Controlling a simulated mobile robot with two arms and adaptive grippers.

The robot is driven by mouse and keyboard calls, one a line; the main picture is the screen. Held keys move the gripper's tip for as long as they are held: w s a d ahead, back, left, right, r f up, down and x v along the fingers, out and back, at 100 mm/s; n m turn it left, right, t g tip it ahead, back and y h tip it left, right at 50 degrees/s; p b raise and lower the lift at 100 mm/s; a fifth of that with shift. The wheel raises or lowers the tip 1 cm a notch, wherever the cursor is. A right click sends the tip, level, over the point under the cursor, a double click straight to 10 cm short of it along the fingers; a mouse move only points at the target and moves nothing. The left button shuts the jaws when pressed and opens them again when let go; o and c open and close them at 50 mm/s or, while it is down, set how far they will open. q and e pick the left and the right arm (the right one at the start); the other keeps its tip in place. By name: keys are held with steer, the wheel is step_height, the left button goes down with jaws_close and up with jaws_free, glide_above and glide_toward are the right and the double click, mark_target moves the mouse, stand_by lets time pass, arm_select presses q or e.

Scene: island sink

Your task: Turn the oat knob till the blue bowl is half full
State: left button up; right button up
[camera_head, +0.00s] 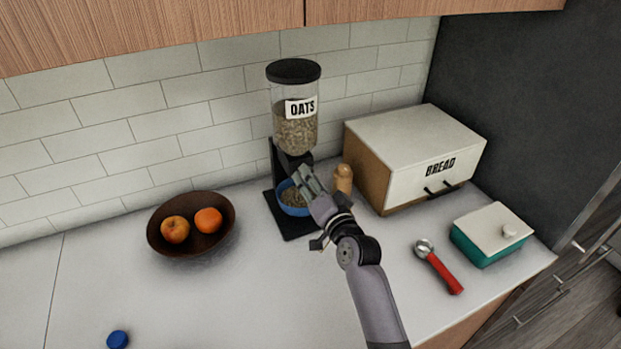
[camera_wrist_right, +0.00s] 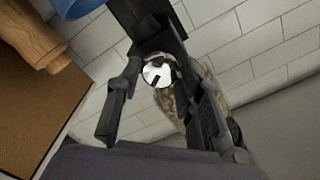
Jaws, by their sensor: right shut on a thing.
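The oat dispenser (camera_head: 297,128) is a clear cylinder labelled OATS, partly filled, with a black lid and black stand. The blue bowl (camera_head: 289,208) sits on the stand's base under the dispenser, with oats (camera_head: 293,197) inside; my gripper covers part of it, so I cannot tell the exact level. My right gripper (camera_head: 305,180) is at the front of the dispenser, above the bowl, shut on the knob. The knob (camera_wrist_right: 157,73) shows in the right wrist view as a pale round face with a dark mark between the fingers. My left gripper is not in view.
A wooden mill (camera_head: 343,178) and a bread box (camera_head: 415,155) stand close right of the dispenser. A teal butter dish (camera_head: 490,235) and red-handled scoop (camera_head: 440,268) lie front right. A brown fruit bowl (camera_head: 160,238) is left; a blue cap (camera_head: 118,340) lies front left. The front-middle counter is clear.

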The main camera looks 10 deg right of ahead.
stand_by(0.3)
steer(key=o, duration=1.2)
steer(key=shift+c, duration=0.2)
steer(key=s+d, duration=0.2)
steer(key=s, duration=0.9)
steer(key=shift+s+d, duration=0.15)
steer(key=shift+s, duration=0.25)
